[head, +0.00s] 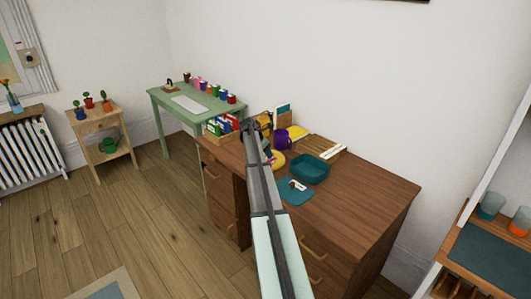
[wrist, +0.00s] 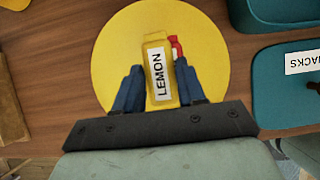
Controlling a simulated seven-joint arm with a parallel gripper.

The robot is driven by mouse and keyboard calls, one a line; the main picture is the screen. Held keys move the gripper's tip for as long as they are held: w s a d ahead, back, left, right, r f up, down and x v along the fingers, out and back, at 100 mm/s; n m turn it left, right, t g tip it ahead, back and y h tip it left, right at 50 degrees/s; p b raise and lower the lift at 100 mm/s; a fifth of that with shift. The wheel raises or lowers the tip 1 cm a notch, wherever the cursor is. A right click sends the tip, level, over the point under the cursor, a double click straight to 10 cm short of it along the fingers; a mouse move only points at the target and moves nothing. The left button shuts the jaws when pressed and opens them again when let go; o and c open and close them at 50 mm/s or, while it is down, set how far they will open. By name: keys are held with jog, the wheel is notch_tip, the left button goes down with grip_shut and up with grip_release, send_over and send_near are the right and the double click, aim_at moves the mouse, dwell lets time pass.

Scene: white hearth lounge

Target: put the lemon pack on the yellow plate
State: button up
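The lemon pack (wrist: 158,74) is a small yellow pack with a white LEMON label, seen in the wrist view between my gripper's blue fingers. My gripper (wrist: 159,84) appears shut on its two sides. The yellow plate (wrist: 117,50) is round and lies behind the pack in this view, so the pack is over the plate. I cannot tell whether the pack touches it. In the head view the plate (head: 279,158) shows partly beside my gripper (head: 267,151), and the pack is hidden or too small to make out.
A purple mug (head: 281,139) and wooden rack (head: 318,147) stand behind. A red object (wrist: 175,46) shows beside the pack. The desk's right (head: 370,190) is clear.

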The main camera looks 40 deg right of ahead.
jog(key=o, duration=0.4)
jog(key=shift+c, duration=0.2)
jog(key=shift+r, duration=0.15)
jog(key=v, duration=1.2)
